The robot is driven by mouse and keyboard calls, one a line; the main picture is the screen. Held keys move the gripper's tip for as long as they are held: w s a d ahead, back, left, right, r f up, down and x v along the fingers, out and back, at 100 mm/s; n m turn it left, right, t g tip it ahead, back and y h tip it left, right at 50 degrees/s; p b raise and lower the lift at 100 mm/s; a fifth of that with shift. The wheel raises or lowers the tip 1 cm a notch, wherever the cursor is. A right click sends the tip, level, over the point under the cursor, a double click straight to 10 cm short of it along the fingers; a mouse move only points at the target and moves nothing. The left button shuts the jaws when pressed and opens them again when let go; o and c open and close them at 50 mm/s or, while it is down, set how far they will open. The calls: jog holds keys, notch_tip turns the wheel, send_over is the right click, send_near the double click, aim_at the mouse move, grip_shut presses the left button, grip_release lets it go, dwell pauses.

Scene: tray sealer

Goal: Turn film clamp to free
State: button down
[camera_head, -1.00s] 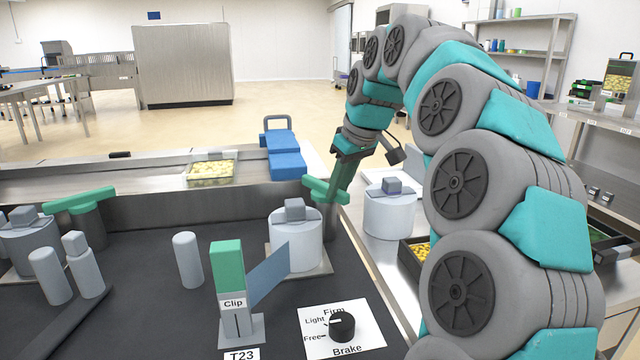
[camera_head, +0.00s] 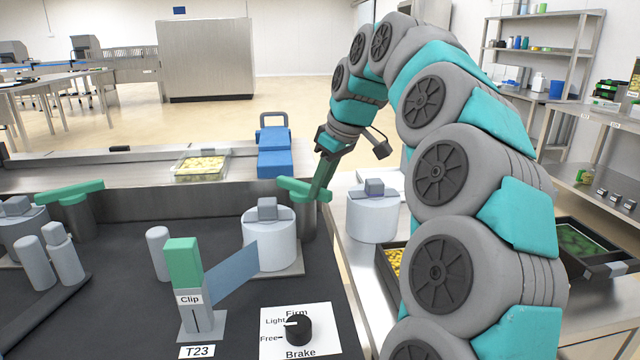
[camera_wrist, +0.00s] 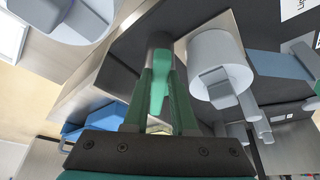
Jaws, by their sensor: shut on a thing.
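A green lever handle (camera_head: 296,186) tops a grey post (camera_head: 303,219) at the back right of the dark machine deck; I take it to be the film clamp. My gripper (camera_head: 320,182) reaches down to its right end. In the wrist view, the two fingers of my gripper (camera_wrist: 160,82) are shut on the green handle (camera_wrist: 159,72), one on each side. The grey post shows just beyond it. No position marks for this lever are visible. A similar green lever (camera_head: 70,191) stands at the far left.
A grey roller (camera_head: 270,244) stands just left of the post, close to my gripper. A green-topped clip (camera_head: 184,264), blue film (camera_head: 230,276) and the brake dial (camera_head: 298,329), pointing near Light, are in front. Another pale roller (camera_head: 372,216) stands at right.

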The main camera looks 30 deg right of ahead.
jog(key=c, duration=0.7)
grip_release()
jog(key=shift+v, duration=3.9)
jog(key=shift+s, duration=0.15)
